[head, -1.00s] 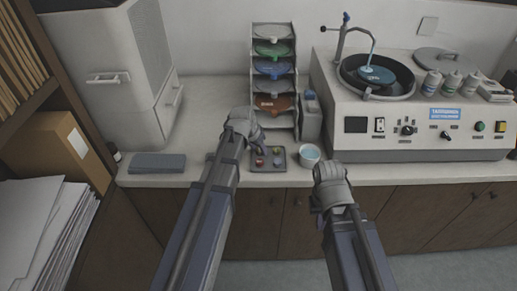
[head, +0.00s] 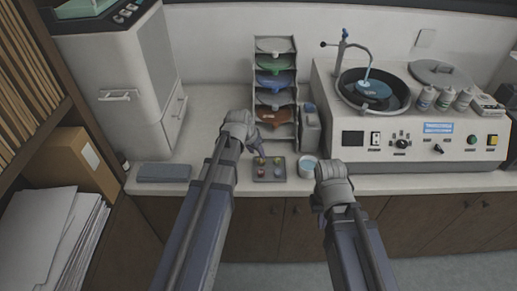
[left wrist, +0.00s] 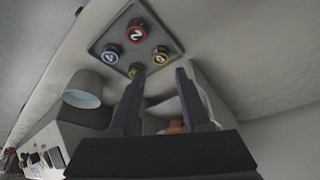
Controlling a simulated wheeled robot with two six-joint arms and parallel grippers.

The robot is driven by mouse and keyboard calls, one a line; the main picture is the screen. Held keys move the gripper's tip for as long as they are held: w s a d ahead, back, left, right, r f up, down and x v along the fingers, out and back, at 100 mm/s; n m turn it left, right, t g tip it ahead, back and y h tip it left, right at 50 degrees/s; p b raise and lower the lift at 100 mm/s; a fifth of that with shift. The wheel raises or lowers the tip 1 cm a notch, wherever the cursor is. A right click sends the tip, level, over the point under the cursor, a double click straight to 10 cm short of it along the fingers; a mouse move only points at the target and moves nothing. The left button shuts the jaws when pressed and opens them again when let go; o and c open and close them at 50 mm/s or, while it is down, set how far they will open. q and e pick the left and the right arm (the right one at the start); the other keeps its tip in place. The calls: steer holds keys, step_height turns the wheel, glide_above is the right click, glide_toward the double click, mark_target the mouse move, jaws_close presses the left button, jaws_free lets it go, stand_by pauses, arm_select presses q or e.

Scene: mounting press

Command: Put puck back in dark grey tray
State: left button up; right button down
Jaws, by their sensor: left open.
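The dark grey tray (head: 269,178) lies on the counter near its front edge. It also shows in the left wrist view (left wrist: 104,42) with several round pucks on it. A red-ringed puck (left wrist: 137,34) is marked 2, a blue-ringed puck (left wrist: 111,57) is marked 4, and a yellow-ringed puck (left wrist: 160,54) sits to the right. A green puck (left wrist: 135,70) is at the tray's corner nearest my left fingers, partly hidden by one finger. My left gripper (head: 261,151) is open, just behind the tray, with nothing seen held. My right gripper (head: 319,206) hangs before the counter's front edge; its fingers are unclear.
A white cup (head: 308,168) with bluish contents stands right of the tray. A rack of coloured shelves (head: 275,85) stands behind. The press (head: 430,125) is at right.

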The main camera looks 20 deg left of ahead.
arm_select(q)
steer(key=d+p+v, duration=0.1)
steer(key=p+v, duration=0.3)
steer(key=v, duration=0.1)
steer(key=s+d+g+y, duration=0.1)
steer(key=s+d+g, duration=0.1)
steer(key=s+d, duration=0.5)
steer(key=s+d+f+g+y, duration=0.1)
steer(key=s+d+g, duration=0.1)
steer(key=s+d, duration=0.5)
steer(key=s, duration=0.4)
steer(key=shift+s+f+g+y+b, duration=0.3)
steer(key=shift+s+g+y, duration=0.05)
steer(key=shift+g+y, duration=0.05)
steer(key=shift+c, duration=0.3)
